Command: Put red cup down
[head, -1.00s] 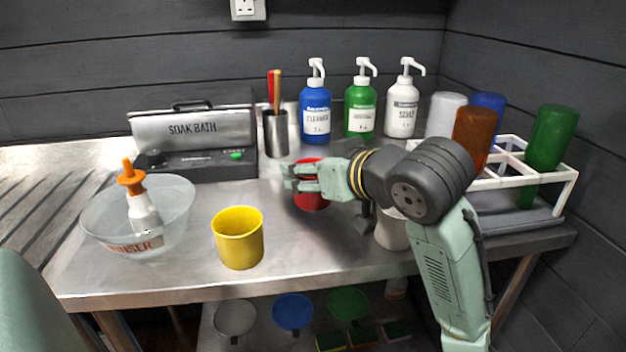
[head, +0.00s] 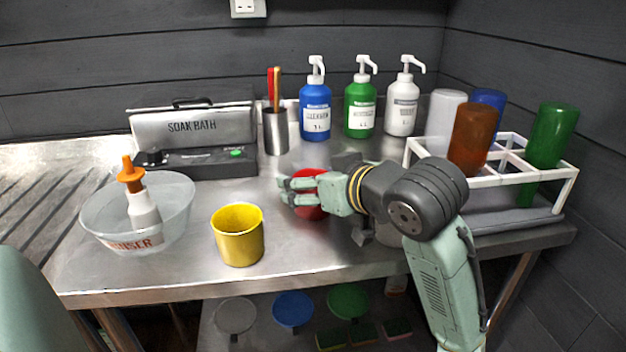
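The red cup (head: 311,174) is in the middle of the steel table, upright as far as I can see. My gripper (head: 291,190) reaches in from the right, and its fingers lie across the cup's side and are shut on it. The fingers hide much of the cup's front. The cup's base is low against the table top (head: 300,255), but I cannot tell whether it touches the surface.
A yellow cup (head: 238,236) stands to the front left, near a clear bowl (head: 98,238) holding a white bottle (head: 144,211). A whitish cup (head: 389,233) is partly hidden behind my arm. Pump bottles (head: 316,120) and a white rack (head: 560,190) stand behind and right.

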